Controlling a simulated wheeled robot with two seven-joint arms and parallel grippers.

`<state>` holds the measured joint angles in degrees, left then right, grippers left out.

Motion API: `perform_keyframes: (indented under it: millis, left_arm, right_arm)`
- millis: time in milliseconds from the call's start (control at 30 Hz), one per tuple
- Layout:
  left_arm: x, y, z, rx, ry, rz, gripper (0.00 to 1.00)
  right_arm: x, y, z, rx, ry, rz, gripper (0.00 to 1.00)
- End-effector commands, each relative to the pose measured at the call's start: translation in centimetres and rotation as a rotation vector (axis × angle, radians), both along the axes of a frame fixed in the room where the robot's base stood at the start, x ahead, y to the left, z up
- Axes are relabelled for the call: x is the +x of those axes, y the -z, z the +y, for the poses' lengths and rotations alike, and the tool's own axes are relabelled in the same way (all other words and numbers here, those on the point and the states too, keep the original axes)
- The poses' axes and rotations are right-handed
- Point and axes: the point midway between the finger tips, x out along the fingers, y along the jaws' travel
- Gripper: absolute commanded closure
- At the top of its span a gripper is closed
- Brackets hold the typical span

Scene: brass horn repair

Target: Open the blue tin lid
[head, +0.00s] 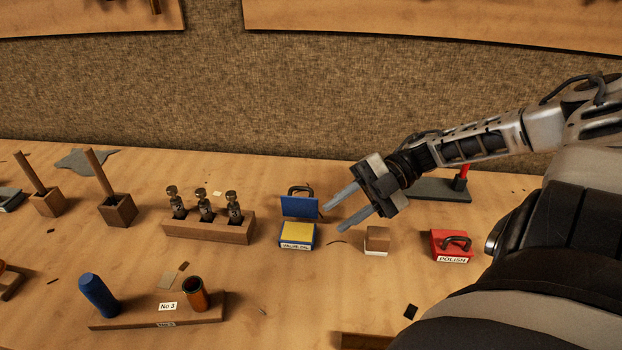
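The blue tin (297,244), labelled "VALVE OIL", stands on the bench near the middle of the head view. Its blue lid (299,207) stands raised at the tin's back edge, with a dark handle (300,190) showing above and behind it. A yellow surface (297,230) shows inside the tin. My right gripper (333,218) reaches in from the right, its two fingers apart with nothing between them. The fingertips are just right of the raised lid; I cannot tell whether one touches it. My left gripper is out of view.
A red "POLISH" tin (452,243) with a dark handle and a small brown block (376,239) stand to the right. A wooden rack (208,229) holding valves is left. A wooden stand (160,318) with a blue cylinder (98,294) is at front left.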

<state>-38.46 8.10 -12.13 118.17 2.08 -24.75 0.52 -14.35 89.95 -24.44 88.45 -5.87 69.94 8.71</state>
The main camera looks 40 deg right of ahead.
Motion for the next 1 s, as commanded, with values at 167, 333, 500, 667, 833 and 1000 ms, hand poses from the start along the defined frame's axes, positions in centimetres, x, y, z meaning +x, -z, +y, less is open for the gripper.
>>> perform_keyframes:
  millis: [167, 333, 500, 667, 833, 1000]
  left_arm:
    - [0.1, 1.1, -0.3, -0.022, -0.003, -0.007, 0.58]
    - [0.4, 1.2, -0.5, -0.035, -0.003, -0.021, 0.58]
    - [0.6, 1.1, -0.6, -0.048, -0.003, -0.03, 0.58]
    - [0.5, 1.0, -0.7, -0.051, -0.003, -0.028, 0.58]
    - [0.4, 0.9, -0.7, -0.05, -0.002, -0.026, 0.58]
    - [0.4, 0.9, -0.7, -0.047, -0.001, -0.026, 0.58]
  right_arm:
    - [3.0, 1.9, -1.0, -0.047, 0.055, -0.67, 0.69]
    - [2.7, 2.8, -5.7, -0.253, 0.188, -1.081, 0.69]
    - [0.6, 3.6, -10.4, -0.489, 0.283, -1.304, 0.69]
    - [0.1, 3.7, -11.6, -0.576, 0.305, -1.368, 0.69]
    - [2.0, 3.5, -10.1, -0.576, 0.301, -1.373, 0.69]
    - [4.9, 3.4, -7.8, -0.574, 0.302, -1.375, 0.69]
